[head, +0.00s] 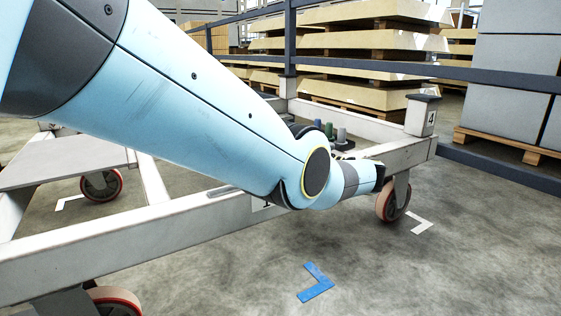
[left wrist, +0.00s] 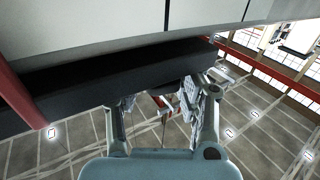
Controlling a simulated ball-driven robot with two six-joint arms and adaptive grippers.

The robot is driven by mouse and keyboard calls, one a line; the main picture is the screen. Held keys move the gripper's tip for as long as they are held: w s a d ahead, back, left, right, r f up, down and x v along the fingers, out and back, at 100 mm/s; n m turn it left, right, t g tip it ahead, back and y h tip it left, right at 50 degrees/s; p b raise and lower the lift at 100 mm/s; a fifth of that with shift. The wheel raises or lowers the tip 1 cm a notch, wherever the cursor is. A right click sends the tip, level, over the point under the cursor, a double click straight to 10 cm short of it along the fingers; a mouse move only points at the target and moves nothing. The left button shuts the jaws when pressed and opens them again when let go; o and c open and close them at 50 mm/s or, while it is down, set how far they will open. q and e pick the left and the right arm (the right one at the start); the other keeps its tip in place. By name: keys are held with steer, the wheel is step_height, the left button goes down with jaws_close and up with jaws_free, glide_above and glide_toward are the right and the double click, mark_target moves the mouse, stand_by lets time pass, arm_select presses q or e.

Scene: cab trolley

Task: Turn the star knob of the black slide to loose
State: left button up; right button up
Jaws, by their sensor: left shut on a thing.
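In the left wrist view, my left gripper (left wrist: 158,100) reaches up from below, its two fingers spread around something just under a long black bar, which looks like the black slide (left wrist: 110,80). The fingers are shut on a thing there. The star knob itself is mostly hidden in the dark between the fingertips, so its turn cannot be read. In the head view, my left arm comes in from the upper left across the white trolley frame (head: 105,245). Its gripper is hidden behind the wrist. My right gripper is in neither view.
Trolley wheels (head: 391,203) stand on the concrete floor. Coloured pegs (head: 329,130) stand behind my wrist. A blue corner mark (head: 316,283) lies on clear floor in front. A dark rail (head: 440,77) and pallets of boards (head: 360,40) stand behind.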

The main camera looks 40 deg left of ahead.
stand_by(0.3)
arm_select(q)
steer(key=o, duration=1.2)
step_height(320, 180, up, 10)
steer(key=shift+f, duration=0.1)
